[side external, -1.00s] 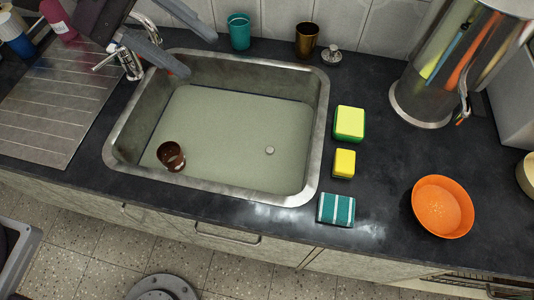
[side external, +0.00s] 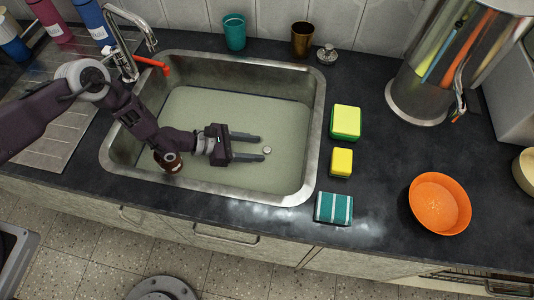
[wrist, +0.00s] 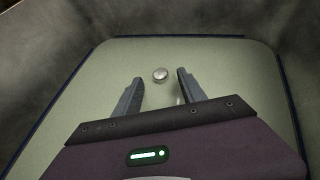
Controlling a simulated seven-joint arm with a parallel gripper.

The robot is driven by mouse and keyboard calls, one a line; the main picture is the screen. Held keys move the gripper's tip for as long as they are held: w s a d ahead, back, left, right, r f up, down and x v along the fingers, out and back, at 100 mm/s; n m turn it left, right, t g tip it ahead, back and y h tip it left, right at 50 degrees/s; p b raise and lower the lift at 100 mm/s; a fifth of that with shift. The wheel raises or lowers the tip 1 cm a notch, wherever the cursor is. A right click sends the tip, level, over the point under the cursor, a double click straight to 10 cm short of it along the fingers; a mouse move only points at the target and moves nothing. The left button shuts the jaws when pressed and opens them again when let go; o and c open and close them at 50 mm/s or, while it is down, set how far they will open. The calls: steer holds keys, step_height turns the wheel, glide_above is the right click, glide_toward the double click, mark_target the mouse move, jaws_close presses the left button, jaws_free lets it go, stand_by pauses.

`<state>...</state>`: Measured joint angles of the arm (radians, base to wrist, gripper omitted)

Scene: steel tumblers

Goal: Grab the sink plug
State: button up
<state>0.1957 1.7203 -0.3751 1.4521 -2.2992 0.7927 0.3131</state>
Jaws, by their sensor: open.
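A small round metal knob, which looks like the sink plug (side external: 267,150), shows in the pale green bottom of the sink, right of centre. My gripper (side external: 258,148) is open and empty over the sink, its fingers pointing right, with the knob just off the fingertips in the side view. In the wrist view the knob (wrist: 160,75) appears between and slightly beyond the open fingertips (wrist: 160,83). I cannot tell the height of the fingers above it. Whether the green surface is murky water or the bare bottom is unclear.
The steel sink rim (side external: 316,130) surrounds the work. The tap (side external: 127,60) stands at the back left. Sponges (side external: 345,121), an orange bowl (side external: 440,205) and another metal knobbed piece (side external: 327,54) are on the counter.

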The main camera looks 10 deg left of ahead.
mark_target(267, 149)
steer(key=x, duration=0.5)
jaws_close()
steer(key=shift+r, duration=0.15)
